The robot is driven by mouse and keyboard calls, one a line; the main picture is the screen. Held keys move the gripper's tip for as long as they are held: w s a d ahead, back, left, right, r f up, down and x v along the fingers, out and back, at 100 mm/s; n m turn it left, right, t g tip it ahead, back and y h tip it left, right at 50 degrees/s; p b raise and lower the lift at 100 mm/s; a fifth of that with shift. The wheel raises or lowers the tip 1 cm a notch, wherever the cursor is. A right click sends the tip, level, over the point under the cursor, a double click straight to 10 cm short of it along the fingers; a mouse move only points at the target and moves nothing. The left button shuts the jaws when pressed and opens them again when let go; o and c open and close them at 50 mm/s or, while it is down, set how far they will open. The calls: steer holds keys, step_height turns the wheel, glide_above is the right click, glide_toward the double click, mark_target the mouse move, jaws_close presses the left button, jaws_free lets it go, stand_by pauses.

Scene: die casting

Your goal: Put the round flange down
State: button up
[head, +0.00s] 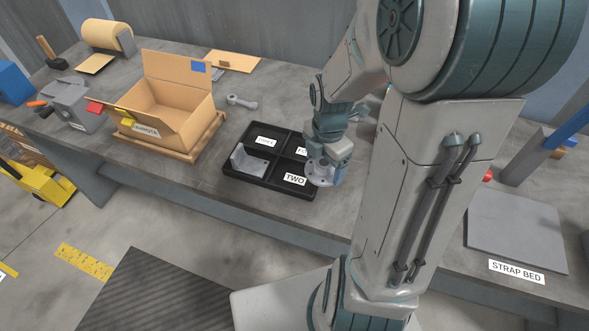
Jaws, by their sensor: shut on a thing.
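The round flange (320,172) is a light grey metal disc with holes. My gripper (328,160) is shut on it, at the right side of the black tray (262,186). The flange appears over or beside the tray's right edge, near the label TWO; I cannot tell whether it touches the tray. The tray has several compartments with white labels. A grey angled bracket (250,162) lies in its front left compartment. My arm hides the area behind and right of the gripper.
An open cardboard box (168,103) stands on a wooden pallet left of the tray. A grey connecting-rod-like part (242,101) lies behind the tray. A flat grey plate (515,230) labelled STRAP BED is at the right. The bench's front edge runs close before the tray.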

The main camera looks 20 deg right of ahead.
glide_above(295, 179)
step_height(295, 179, down, 5)
steer(key=shift+r, duration=0.2)
steer(key=shift+f+b, duration=0.35)
steer(key=shift+f, duration=1.65)
steer(key=shift+f, duration=0.15)
steer(key=o, duration=1.5)
steer(key=shift+c, duration=0.2)
step_height(295, 179, up, 11)
steer(key=p, duration=0.1)
steer(key=s+r+m+t, duration=0.1)
steer(key=s+r+m, duration=0.4)
steer(key=m, duration=0.6)
steer(key=s+r+m+t, duration=0.2)
steer(key=s+r+m, duration=0.4)
steer(key=s+m, duration=0.3)
steer(key=shift+s+m, duration=0.15)
steer(key=shift+m, duration=0.85)
